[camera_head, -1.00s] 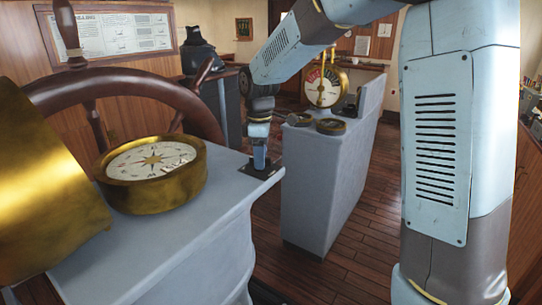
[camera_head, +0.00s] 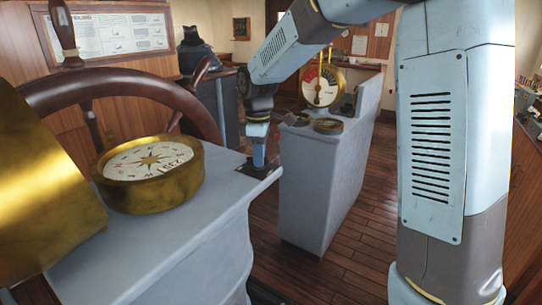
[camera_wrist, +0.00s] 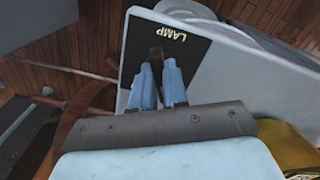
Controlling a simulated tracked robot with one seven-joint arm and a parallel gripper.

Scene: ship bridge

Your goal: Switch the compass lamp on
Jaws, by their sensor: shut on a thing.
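A black plate lettered LAMP (camera_wrist: 190,40) lies on the corner of the grey compass stand; it also shows in the head view (camera_head: 245,170). A small dark switch lever (camera_wrist: 156,55) rises from the plate. My gripper (camera_wrist: 160,75) is shut on the lever, with its fingertips close above the plate. In the head view my gripper (camera_head: 258,158) points down at this corner, and its fingers hide the lever there. The brass compass (camera_head: 150,172) with a white dial sits on the stand to the left of my gripper.
A wooden ship's wheel (camera_head: 120,88) stands behind the compass. A large brass cover (camera_head: 45,190) is at the left edge. A second grey stand (camera_head: 315,185) with a brass telegraph dial (camera_head: 322,88) stands to the right across a gap.

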